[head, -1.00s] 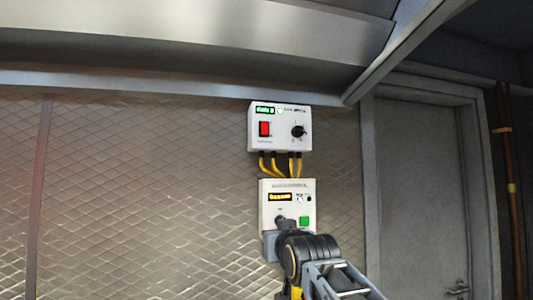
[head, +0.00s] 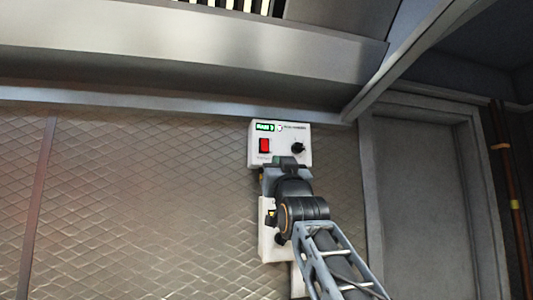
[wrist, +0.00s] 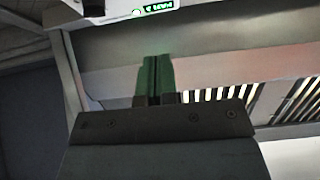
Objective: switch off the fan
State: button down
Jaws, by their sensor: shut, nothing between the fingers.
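A white control box (head: 253,158) hangs on the wall in the head view. It has a lit green display (head: 265,127), a red rocker switch (head: 265,145) at left and a black knob (head: 298,148) at right. The box's lower edge shows at the top of the wrist view (wrist: 115,18), with part of the lit display. My gripper (head: 290,162) is just below the knob in the head view, overlapping the box's lower edge; I cannot tell whether it touches. In the wrist view its fingers (wrist: 158,58) are together and empty.
A second pale box (head: 268,245) sits below, mostly hidden behind my arm. A metal hood (head: 180,55) with a slatted grille (head: 240,4) runs above. A grey door (head: 415,200) stands to the right. The quilted metal wall (head: 150,200) at left is clear.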

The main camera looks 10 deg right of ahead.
aim_at(264, 147)
jog(key=p+x, duration=0.3)
jog(key=x, duration=0.1)
jog(key=f+p+x, duration=0.1)
jog(key=p+x, duration=0.2)
jog(key=x, duration=0.1)
jog(key=w+p+x, duration=0.1)
jog(key=p+x, duration=0.3)
jog(key=shift+f, duration=0.15)
jog(key=shift+w+f+p, duration=0.2)
jog(key=shift+w+p, duration=0.2)
jog(key=shift+w, duration=0.3)
